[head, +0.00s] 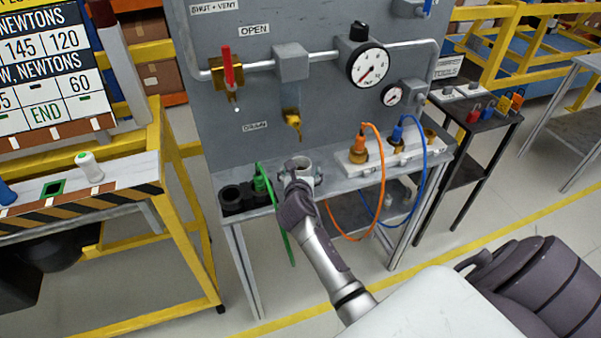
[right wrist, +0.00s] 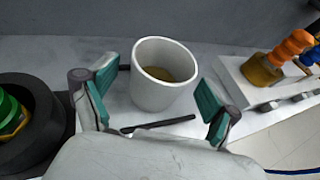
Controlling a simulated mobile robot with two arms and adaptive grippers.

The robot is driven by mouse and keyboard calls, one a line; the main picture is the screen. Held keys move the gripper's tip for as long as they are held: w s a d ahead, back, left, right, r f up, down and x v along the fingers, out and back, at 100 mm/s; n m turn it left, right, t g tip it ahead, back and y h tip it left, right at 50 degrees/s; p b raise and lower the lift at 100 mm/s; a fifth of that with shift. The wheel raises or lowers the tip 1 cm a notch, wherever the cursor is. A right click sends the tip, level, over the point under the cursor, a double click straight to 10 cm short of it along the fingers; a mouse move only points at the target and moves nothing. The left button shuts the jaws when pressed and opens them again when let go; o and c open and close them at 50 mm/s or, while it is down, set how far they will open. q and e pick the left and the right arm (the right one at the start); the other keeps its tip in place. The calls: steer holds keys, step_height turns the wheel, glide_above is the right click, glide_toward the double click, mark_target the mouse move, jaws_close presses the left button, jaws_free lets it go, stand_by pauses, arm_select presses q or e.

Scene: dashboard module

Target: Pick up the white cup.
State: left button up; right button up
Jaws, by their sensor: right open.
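The white cup (right wrist: 150,92) stands upright on the grey shelf at the foot of the panel, in the right wrist view. Something brownish shows at its bottom. In the head view the cup (head: 303,164) is partly hidden by my right gripper (head: 301,177). My right gripper (right wrist: 155,98) is open, with its teal pads spread on the left and right of the cup and slightly nearer the camera. My left gripper is in neither view.
A black holder (right wrist: 40,120) with a green fitting stands close left of the gripper. A white block with orange and blue connectors (head: 375,152) sits on the right. A dark thin bar (right wrist: 158,124) lies before the cup. The grey panel (head: 330,110) rises behind.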

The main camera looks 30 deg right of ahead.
steer(key=shift+x, duration=0.95)
steer(key=shift+c, duration=0.3)
steer(key=c, duration=1.1)
